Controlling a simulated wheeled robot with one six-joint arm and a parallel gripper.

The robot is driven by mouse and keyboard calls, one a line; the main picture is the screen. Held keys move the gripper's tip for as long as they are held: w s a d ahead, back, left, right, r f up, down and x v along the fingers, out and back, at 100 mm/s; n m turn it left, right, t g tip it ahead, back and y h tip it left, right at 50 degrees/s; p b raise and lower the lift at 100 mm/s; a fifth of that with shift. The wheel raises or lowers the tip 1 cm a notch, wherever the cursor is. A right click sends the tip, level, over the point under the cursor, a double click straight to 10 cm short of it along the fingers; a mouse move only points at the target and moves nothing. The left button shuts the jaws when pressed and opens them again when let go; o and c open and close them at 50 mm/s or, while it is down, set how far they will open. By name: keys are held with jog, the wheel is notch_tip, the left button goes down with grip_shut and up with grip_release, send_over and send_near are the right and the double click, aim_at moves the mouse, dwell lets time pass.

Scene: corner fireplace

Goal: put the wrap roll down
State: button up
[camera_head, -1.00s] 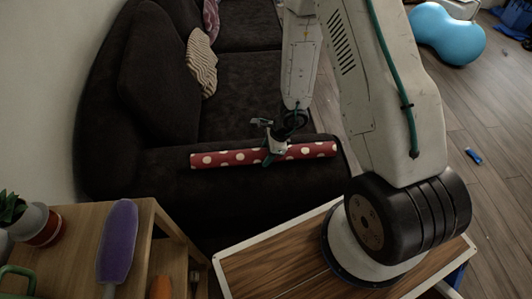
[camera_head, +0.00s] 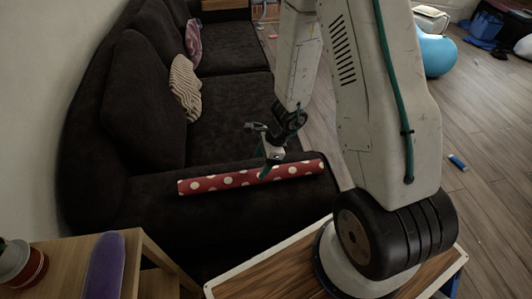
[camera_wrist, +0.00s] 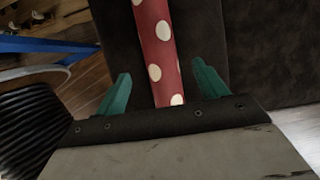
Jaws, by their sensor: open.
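The wrap roll (camera_head: 215,183), red with white dots, lies along the near arm of the dark sofa (camera_head: 230,213) in the head view. My gripper (camera_head: 266,168) is just above the roll, right of its middle. In the wrist view the roll (camera_wrist: 157,45) runs between the two green fingertips of my gripper (camera_wrist: 160,90), with a gap on either side. The fingers are apart and do not grip the roll.
A wooden shelf (camera_head: 60,252) with a purple brush-like item (camera_head: 104,268) and a potted plant (camera_head: 22,266) stands at the lower left. Cushions (camera_head: 185,88) lie on the sofa. A blue ball (camera_head: 436,56) and a small blue item (camera_head: 457,162) are on the open floor at right.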

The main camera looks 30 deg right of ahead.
jog(key=v, duration=0.4)
jog(key=shift+r, duration=0.2)
jog(key=a+r+n+y, duration=0.1)
jog(key=a+r+n, duration=0.3)
jog(key=r, duration=0.7)
notch_tip(320, 180, up, 10)
jog(key=n, duration=0.8)
send_over(258, 174)
jog(key=s+a, duration=0.2)
jog(key=s, duration=0.3)
jog(key=s+d+r+n+h, duration=0.2)
jog(key=s+r+n, duration=0.2)
jog(key=s+r, duration=0.2)
jog(key=s+d+r+n+h, duration=0.2)
jog(key=s+r+n, duration=0.3)
jog(key=s, duration=0.5)
jog(key=shift+r+n+h, duration=0.3)
jog(key=shift+r+h, duration=0.3)
jog(key=shift+w, duration=0.1)
